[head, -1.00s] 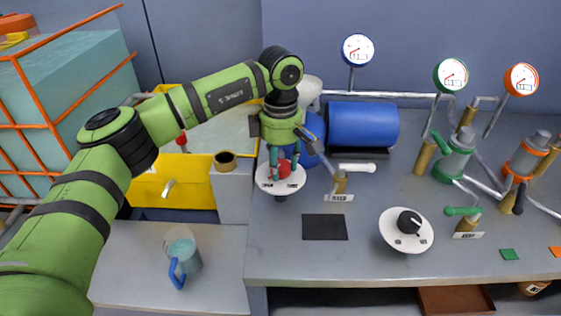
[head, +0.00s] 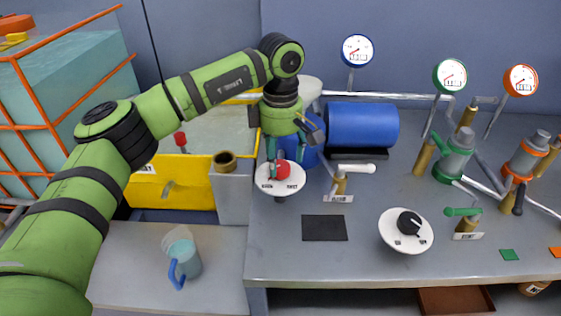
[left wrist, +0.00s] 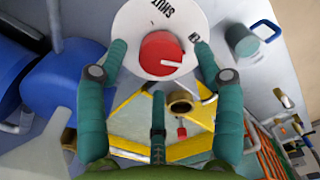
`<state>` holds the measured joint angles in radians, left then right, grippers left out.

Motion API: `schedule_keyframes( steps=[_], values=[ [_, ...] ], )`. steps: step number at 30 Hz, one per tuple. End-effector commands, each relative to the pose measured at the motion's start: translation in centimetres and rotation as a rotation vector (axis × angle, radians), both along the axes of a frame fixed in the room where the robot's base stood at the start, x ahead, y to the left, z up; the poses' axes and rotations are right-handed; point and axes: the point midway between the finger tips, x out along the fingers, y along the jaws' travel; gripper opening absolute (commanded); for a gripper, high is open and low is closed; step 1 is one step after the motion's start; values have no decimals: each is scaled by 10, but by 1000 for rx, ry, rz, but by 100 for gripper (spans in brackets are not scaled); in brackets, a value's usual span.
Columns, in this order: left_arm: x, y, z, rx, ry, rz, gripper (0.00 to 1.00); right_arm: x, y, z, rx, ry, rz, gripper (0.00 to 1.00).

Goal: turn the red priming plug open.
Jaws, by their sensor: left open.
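The red priming plug (head: 283,169) sits on a round white plate (head: 266,188) at the left end of the bench. In the left wrist view the plug (left wrist: 161,54) carries a white line pointing right. The word SHUT is readable on the plate (left wrist: 140,18) above the plug; a second label is partly hidden by a finger. My left gripper (head: 286,164) points down at the plug. In the wrist view its open fingers (left wrist: 160,46) lie on either side of the plug, with gaps visible. I cannot tell their exact height. My right gripper is not in view.
A blue cylinder (head: 362,124) lies behind and right. A white-handled valve (head: 355,168) stands close by on the right. A yellow tank (head: 172,190) and a jug (head: 184,258) are at left. A black knob dial (head: 409,222) stands farther right.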

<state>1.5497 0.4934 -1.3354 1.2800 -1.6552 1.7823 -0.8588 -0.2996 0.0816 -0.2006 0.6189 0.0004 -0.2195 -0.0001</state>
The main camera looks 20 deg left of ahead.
Motion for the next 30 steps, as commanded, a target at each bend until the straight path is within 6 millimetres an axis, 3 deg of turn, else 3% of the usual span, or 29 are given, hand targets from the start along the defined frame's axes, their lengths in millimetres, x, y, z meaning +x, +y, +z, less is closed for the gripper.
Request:
schedule_keyframes(
  steps=[6, 13, 18, 30],
  values=[
    [1, -1, 50, -2, -4, 1, 68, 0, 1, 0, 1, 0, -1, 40],
    [0, -1, 86, -2, -2, -1, 68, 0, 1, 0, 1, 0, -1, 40],
    [0, -1, 95, -2, 1, -2, 68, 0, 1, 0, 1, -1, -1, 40],
    [0, -1, 96, -2, 1, -2, 68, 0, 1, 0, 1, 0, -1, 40]
  ],
)
